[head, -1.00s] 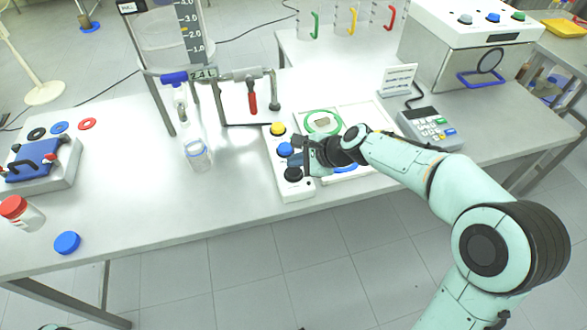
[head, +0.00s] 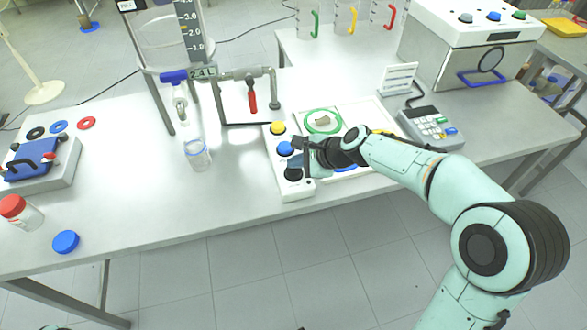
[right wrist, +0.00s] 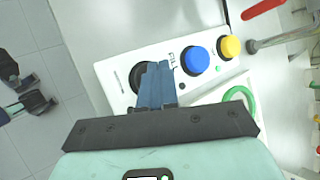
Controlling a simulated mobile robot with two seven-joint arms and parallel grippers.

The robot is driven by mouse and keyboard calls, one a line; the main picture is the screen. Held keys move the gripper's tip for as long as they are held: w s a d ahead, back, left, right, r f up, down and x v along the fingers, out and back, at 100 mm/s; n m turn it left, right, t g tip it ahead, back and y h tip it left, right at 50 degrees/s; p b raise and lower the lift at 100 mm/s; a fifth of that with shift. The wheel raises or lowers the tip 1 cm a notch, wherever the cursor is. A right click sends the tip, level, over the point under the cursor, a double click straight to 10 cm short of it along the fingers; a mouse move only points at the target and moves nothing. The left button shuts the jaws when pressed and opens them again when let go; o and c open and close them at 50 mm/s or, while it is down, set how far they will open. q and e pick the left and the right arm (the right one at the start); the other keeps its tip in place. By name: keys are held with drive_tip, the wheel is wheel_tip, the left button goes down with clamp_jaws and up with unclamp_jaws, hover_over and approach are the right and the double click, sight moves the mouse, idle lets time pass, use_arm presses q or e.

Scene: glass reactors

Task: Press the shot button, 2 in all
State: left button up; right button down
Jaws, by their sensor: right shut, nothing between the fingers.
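A white button panel (head: 295,192) lies on the table with a yellow button (head: 278,128), a blue button (head: 285,149) and a black button (head: 292,174) in a row. In the right wrist view the label beside the blue button (right wrist: 194,61) seems to read FILL; I cannot read a label for the black button (right wrist: 136,76). My right gripper (right wrist: 155,82) is shut and empty, its fingers over the black button and hiding much of it. I cannot tell whether the fingertips touch it.
A white tray with a green ring (head: 323,121) lies right of the panel. A glass beaker (head: 197,155) stands to its left, near a stand with a red-handled valve (head: 252,95). A keypad device (head: 430,129) stands at right. The table's front edge is close to the panel.

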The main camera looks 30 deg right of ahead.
sight(296, 171)
use_arm(q)
drive_tip(key=shift+s+f+b, duration=0.1)
drive_tip(key=shift+f+b, duration=0.25)
use_arm(e)
drive_tip(key=shift+f, duration=0.5)
idle(0.3)
use_arm(q)
drive_tip(key=shift+r, duration=0.15)
use_arm(e)
drive_tip(key=shift+r, duration=0.15)
use_arm(q)
drive_tip(key=shift+w+r+p, duration=0.25)
drive_tip(key=shift+r+p, duration=0.55)
drive_tip(key=shift+p, duration=0.15)
use_arm(e)
drive_tip(key=shift+r, duration=0.8)
drive_tip(key=shift+r+p, duration=0.45)
drive_tip(key=shift+r, duration=0.05)
wheel_tip(296, 171, up, 4)
drive_tip(key=p, duration=0.3)
drive_tip(key=shift+r+p, duration=0.1)
drive_tip(key=shift+p, duration=0.2)
use_arm(q)
drive_tip(key=r, duration=0.1)
drive_tip(key=w+r, duration=0.1)
drive_tip(key=r, duration=0.1)
drive_tip(key=w+r, duration=0.1)
drive_tip(key=r, duration=0.1)
drive_tip(key=shift+s+f, duration=0.1)
